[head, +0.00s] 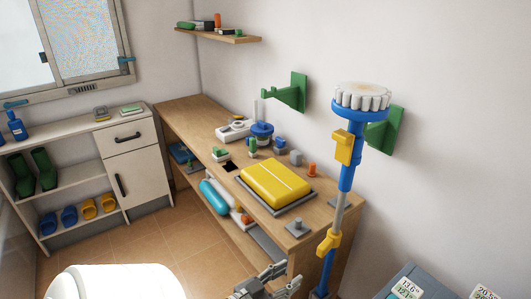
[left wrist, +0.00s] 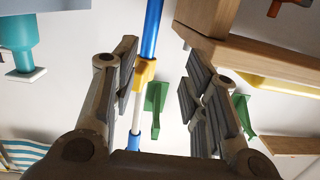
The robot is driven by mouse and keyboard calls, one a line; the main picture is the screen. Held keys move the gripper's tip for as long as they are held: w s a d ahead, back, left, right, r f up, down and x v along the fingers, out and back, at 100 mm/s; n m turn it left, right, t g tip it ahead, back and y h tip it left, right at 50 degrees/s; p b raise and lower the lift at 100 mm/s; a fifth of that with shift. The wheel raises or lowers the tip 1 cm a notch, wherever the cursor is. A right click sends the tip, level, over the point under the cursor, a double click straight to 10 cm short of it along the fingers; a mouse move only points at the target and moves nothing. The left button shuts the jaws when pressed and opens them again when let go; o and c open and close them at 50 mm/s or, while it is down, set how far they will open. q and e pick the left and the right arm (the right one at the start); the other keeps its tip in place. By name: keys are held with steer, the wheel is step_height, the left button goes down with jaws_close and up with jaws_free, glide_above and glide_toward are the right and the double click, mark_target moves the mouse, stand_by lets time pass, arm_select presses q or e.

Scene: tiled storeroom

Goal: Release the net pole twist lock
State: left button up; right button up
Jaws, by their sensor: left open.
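The net pole (head: 347,177) stands nearly upright beside the bench's near end, with blue tubes, a thin pale section and a white ribbed head (head: 362,97) on top. It has an upper yellow lock (head: 342,147) and a lower yellow lock (head: 328,243). My left gripper (head: 285,277) is open and empty, low and to the left of the lower lock. In the left wrist view, the pole (left wrist: 151,25) and a yellow lock (left wrist: 145,73) show in the gap between the open fingers (left wrist: 162,78). My right gripper is not in view.
The wooden bench (head: 200,120) holds a yellow case (head: 275,182) on a grey tray and several small items. Green brackets (head: 297,92) stick out of the wall behind the pole. A grey box with labels (head: 420,283) stands at lower right. Tiled floor (head: 130,245) is clear at left.

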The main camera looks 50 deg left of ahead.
arm_select(q)
steer(key=s+f+g, duration=0.3)
steer(key=f, duration=0.8)
steer(key=s+f+g+y, duration=0.1)
steer(key=s+f+g, duration=0.2)
steer(key=f, duration=0.8)
steer(key=shift+s+d+p, duration=0.35)
steer(key=shift+s, duration=0.3)
steer(key=shift+c, duration=0.5)
